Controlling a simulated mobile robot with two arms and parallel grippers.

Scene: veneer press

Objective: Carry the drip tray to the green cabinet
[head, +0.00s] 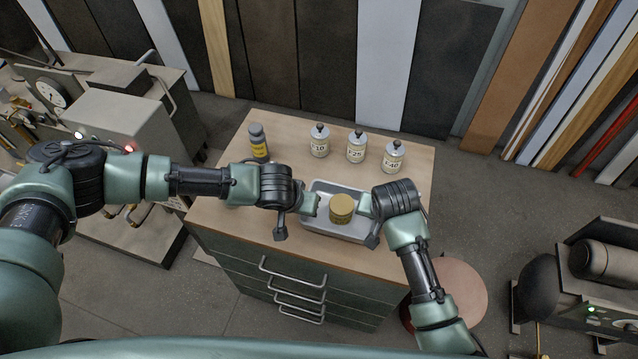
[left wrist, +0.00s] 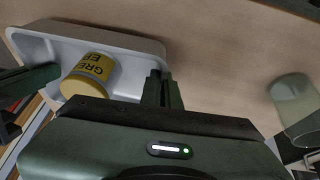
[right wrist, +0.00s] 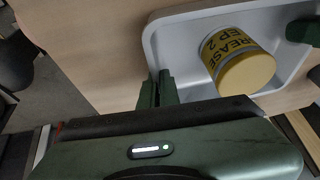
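The drip tray (head: 325,229) is a shallow pale-grey tray over the wooden top of the green cabinet (head: 240,262); I cannot tell whether it touches the top. A yellow grease tin (head: 341,207) stands inside it. My left gripper (head: 311,204) is shut on the tray's left end wall, and my right gripper (head: 367,206) is shut on its right end wall. In the left wrist view the fingers straddle the tray wall (left wrist: 135,43); the right wrist view shows the same at the other wall (right wrist: 151,48).
A grey machine (head: 115,125) is at left. A round stool (head: 455,285) and dark equipment (head: 580,280) are at right. Boards lean behind.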

